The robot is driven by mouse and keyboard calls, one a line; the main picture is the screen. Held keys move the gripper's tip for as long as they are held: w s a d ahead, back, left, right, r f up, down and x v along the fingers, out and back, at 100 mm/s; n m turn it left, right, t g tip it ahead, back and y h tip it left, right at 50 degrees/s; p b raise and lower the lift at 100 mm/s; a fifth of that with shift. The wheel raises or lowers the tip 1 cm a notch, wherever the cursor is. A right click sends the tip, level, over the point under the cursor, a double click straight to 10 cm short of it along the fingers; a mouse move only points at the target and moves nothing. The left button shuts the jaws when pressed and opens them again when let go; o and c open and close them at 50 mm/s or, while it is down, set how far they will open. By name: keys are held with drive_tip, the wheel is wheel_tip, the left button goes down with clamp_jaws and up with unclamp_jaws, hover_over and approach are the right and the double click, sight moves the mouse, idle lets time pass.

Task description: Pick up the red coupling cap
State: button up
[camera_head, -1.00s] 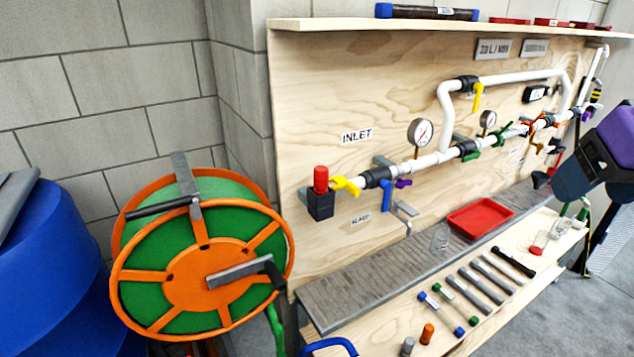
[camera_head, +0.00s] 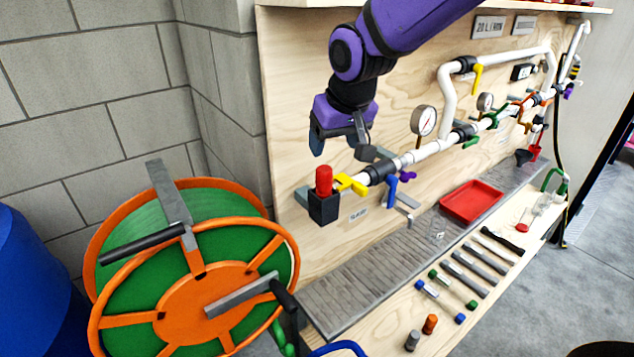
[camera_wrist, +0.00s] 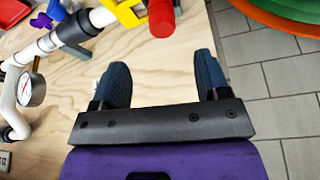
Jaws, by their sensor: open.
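The red coupling cap (camera_head: 323,180) stands upright on a black block (camera_head: 323,207) at the left end of the pipe on the plywood board. My gripper (camera_head: 339,146) is above and slightly right of the cap in the head view, apart from it. In the wrist view, the cap (camera_wrist: 161,18) lies at the top edge, cut off by the frame, beyond the fingertips. My gripper (camera_wrist: 163,75) shows two dark blue fingers spread apart with nothing between them.
A yellow valve handle (camera_head: 352,184) sits just right of the cap. Gauges and white pipe (camera_head: 445,112) run to the right. A green and orange hose reel (camera_head: 200,285) stands at the left. A red tray (camera_head: 470,201) and several tools lie on the bench below.

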sight(324, 169)
drive_tip(key=x, duration=1.1)
drive_tip(key=shift+a+r, duration=0.1)
drive_tip(key=shift+a, duration=0.05)
drive_tip(key=c, duration=1)
